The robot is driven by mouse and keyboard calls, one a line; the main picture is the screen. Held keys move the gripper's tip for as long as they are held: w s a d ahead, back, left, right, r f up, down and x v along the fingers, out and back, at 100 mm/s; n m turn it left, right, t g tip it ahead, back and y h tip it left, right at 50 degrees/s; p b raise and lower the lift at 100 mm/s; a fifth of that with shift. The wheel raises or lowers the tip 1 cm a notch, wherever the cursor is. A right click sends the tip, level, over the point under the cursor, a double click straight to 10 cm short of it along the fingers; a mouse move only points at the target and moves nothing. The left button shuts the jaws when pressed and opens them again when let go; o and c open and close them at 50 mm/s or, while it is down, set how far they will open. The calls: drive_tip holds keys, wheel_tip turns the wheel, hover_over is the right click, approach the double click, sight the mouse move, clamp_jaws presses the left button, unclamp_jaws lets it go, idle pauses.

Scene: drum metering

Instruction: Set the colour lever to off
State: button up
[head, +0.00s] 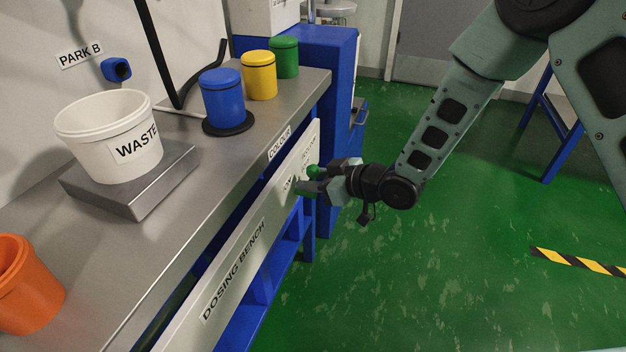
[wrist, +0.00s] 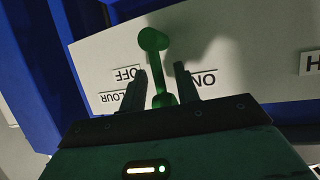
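The colour lever (wrist: 155,65) is green with a round knob and stands out from a pale front panel (wrist: 100,55). In the wrist view, an OFF label (wrist: 125,73) is left of it and an ON label (wrist: 203,79) right. The knob leans slightly toward the OFF side; I cannot tell its exact setting. My gripper (wrist: 163,75) is open, its fingers on either side of the lever's stem with visible gaps. In the head view, my gripper (head: 314,186) is at the panel's far end, beside the green knob (head: 313,171), partly hiding the lever.
The steel bench (head: 185,235) carries a white waste bucket (head: 110,140) on a scale (head: 140,190), an orange cup (head: 28,285), and blue (head: 223,98), yellow (head: 259,76) and green (head: 285,58) containers.

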clamp_jaws()
